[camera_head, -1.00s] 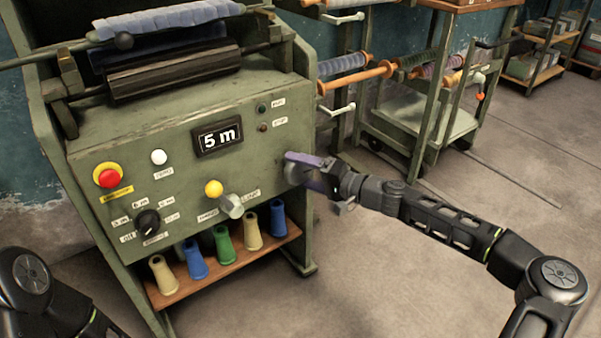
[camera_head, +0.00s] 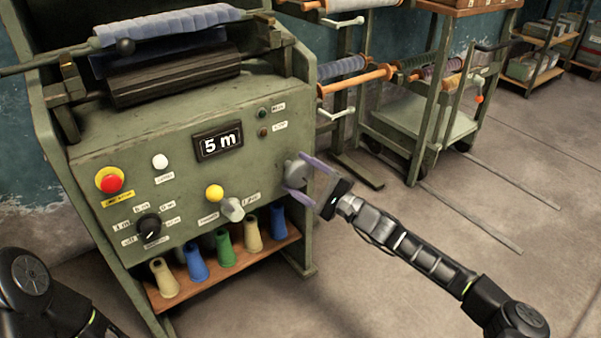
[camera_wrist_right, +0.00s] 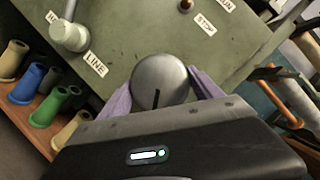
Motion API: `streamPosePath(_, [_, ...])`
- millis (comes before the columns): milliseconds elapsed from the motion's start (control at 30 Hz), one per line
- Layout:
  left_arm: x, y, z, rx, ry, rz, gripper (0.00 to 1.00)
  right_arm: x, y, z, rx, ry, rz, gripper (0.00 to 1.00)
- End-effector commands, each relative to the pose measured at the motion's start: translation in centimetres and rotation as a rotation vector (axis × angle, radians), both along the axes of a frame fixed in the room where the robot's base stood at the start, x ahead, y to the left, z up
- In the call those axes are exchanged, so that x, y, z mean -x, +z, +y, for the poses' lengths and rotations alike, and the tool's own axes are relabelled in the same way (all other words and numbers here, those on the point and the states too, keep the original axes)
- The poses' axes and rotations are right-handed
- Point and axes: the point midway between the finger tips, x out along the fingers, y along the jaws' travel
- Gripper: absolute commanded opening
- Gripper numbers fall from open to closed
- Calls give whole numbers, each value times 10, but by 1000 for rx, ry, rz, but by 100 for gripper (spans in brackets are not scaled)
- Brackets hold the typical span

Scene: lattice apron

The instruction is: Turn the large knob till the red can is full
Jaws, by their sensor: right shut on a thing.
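The large round grey knob (camera_head: 294,172) sits at the right end of the green machine's front panel. It also shows in the right wrist view (camera_wrist_right: 160,78), with a black line on its face pointing down towards my palm. My right gripper (camera_head: 300,178) has its two purple fingers on opposite sides of the knob and is shut on it. In the right wrist view the fingers (camera_wrist_right: 162,92) flank the knob. No red can is visible in either view. My left gripper is out of view; only part of my left arm shows at lower left.
Several coloured cones (camera_head: 224,247) stand on the shelf below. A spool rack (camera_head: 425,110) stands behind; the floor at right is open.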

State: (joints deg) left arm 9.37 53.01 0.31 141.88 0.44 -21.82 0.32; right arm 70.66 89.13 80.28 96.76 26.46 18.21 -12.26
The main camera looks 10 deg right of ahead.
Motion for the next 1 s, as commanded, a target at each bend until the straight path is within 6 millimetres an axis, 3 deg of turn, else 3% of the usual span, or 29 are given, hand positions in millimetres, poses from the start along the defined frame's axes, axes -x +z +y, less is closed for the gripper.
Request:
streamPosePath(633, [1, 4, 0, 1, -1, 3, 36, 0, -1, 0, -71, -1, 30, 33])
streamPosePath(667, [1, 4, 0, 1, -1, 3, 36, 0, -1, 0, -71, -1, 30, 75])
streamPosePath(900, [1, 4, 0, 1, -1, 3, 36, 0, -1, 0, -71, -1, 29, 94])
streamPosePath(1000, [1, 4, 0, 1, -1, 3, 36, 0, -1, 0, -71, -1, 29, 96])
